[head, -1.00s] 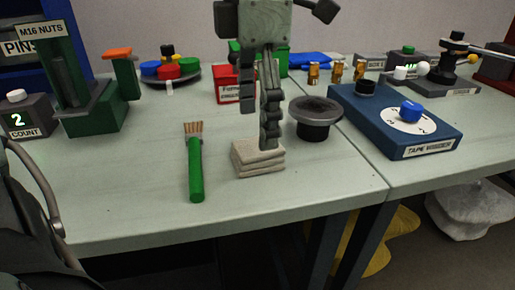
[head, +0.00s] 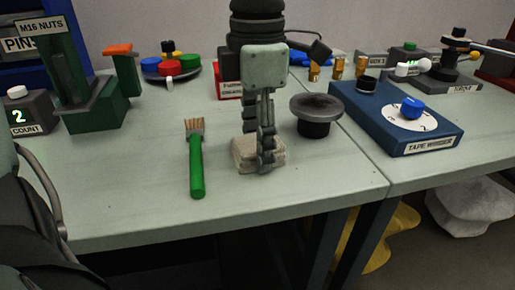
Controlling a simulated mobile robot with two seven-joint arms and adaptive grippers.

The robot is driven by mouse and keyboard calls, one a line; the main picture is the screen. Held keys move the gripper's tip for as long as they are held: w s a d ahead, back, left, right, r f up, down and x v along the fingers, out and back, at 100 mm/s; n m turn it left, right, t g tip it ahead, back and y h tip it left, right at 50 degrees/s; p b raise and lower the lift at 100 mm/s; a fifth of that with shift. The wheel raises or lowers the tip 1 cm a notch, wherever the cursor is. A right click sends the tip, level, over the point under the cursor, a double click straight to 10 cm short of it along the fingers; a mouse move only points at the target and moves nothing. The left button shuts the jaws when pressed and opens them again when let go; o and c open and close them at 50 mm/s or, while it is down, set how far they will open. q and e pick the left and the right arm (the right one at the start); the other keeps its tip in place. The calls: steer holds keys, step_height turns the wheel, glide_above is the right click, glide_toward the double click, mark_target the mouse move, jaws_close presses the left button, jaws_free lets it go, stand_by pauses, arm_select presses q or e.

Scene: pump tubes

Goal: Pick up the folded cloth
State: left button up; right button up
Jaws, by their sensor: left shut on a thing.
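The folded cloth (head: 243,154) is a small beige stack of layers near the front middle of the grey table. My left gripper (head: 266,166) comes down over it from above, its fingers upright. It is shut on the cloth, with the fingers hiding the cloth's middle and right part. The cloth is at or very near the table top; I cannot tell whether it touches. My right gripper is not in view.
A green-handled brush (head: 196,163) lies just left of the cloth. A dark round-topped stand (head: 316,113) is close on the right, with the blue tape winder (head: 381,124) beyond. The table's front edge is near; bare table lies left of the brush.

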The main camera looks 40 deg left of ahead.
arm_select(q)
steer(key=shift+c, duration=0.9)
steer(key=shift+r, duration=0.6)
step_height(320, 180, up, 3)
steer(key=shift+f, duration=0.15)
steer(key=s+a+r, duration=0.1)
steer(key=s+r, duration=0.6)
steer(key=s, duration=0.4)
steer(key=shift+s+a, duration=0.3)
